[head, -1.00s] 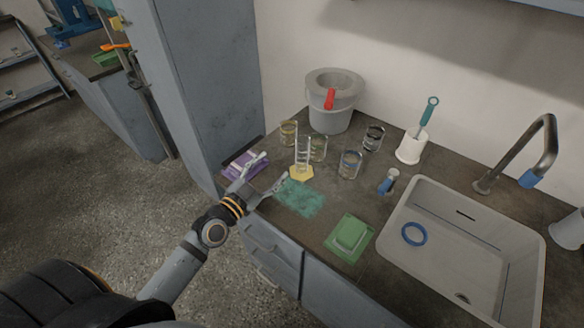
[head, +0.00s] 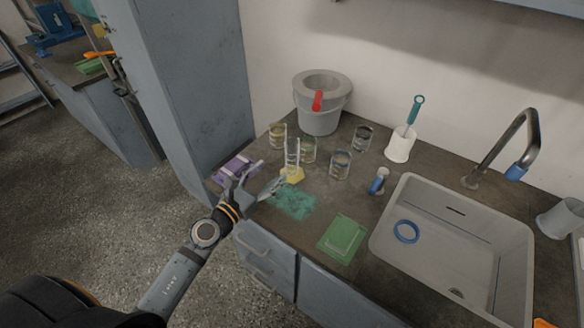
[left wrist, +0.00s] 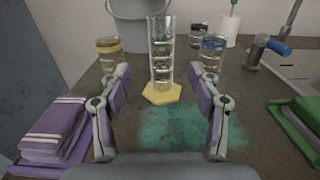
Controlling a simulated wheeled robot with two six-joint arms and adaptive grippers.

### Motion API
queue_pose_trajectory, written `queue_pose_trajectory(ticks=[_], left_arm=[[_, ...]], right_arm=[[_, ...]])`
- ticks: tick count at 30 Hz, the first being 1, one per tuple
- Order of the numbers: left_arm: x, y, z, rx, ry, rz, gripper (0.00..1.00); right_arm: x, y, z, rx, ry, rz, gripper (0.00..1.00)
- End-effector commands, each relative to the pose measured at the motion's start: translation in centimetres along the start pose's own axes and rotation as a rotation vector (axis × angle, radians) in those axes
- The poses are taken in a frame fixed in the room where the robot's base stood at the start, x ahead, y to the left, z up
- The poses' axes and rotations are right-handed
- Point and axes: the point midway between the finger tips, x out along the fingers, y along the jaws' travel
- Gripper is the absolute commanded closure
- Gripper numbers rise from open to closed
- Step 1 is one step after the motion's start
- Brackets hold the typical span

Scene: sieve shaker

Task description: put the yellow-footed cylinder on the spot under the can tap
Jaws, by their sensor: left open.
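The clear glass cylinder (head: 292,155) with a yellow hexagonal foot (head: 292,176) stands upright on the dark worktop. In the left wrist view the cylinder (left wrist: 161,50) is centred beyond my fingertips. My left gripper (head: 273,172) is open and empty in front of it, one finger on either side of the line to it. I cannot make out a marked spot under the tap. My right gripper is not in view.
Banded glasses (head: 278,135) (head: 340,165) stand close behind and beside the cylinder. A teal patch (head: 292,201) lies in front. Purple cloths (head: 235,169) lie left, a green tray (head: 342,236) right. A sink (head: 460,250) and white brush holder (head: 400,145) are further right.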

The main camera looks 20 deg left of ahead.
Motion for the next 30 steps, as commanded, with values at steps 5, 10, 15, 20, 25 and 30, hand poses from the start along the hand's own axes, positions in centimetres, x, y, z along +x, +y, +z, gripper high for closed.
queue_pose_trajectory(ticks=[5,10,15,20,25,30], left_arm=[[1.7,0.1,0.4,-0.003,-0.004,0.004,0.37],[4.5,0.1,0.3,-0.004,-0.003,0.002,0.37],[5.3,0.0,0.1,-0.002,-0.001,0.000,0.37],[7.0,-0.1,0.8,-0.006,-0.004,0.001,0.37],[9.8,-0.2,0.7,-0.005,-0.003,0.001,0.37],[10.5,-0.3,0.6,-0.003,-0.001,0.000,0.37]], right_arm=[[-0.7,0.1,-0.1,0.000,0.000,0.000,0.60],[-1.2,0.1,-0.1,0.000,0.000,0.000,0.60],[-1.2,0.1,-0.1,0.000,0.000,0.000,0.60],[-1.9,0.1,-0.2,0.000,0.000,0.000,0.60],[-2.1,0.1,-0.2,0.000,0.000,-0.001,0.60],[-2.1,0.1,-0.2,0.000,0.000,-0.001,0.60]])
